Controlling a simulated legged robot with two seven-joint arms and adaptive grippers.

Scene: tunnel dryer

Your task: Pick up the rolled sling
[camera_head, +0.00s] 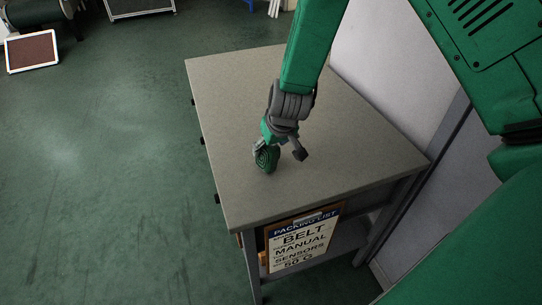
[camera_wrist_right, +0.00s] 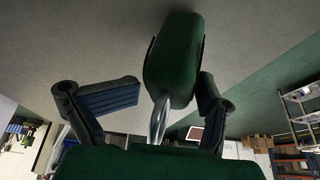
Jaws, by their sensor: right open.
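The rolled sling (camera_head: 266,157) is a small dark green coil on the grey table top, left of the table's middle. My right gripper (camera_head: 284,146) reaches down from above and is right at the sling, partly covering its upper side. In the right wrist view the gripper (camera_wrist_right: 170,95) is open, with a blue-padded finger on the left and another finger on the right. The green sling (camera_wrist_right: 172,60) shows between them, with a shiny metal part below it. Whether the fingers touch it, I cannot tell. My left gripper is not in view.
The table (camera_head: 230,90) has a bare top around the sling. A packing list sign (camera_head: 300,243) hangs at its front, above a lower shelf. A pale wall or panel (camera_head: 385,60) stands close behind on the right. Green floor is open on the left.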

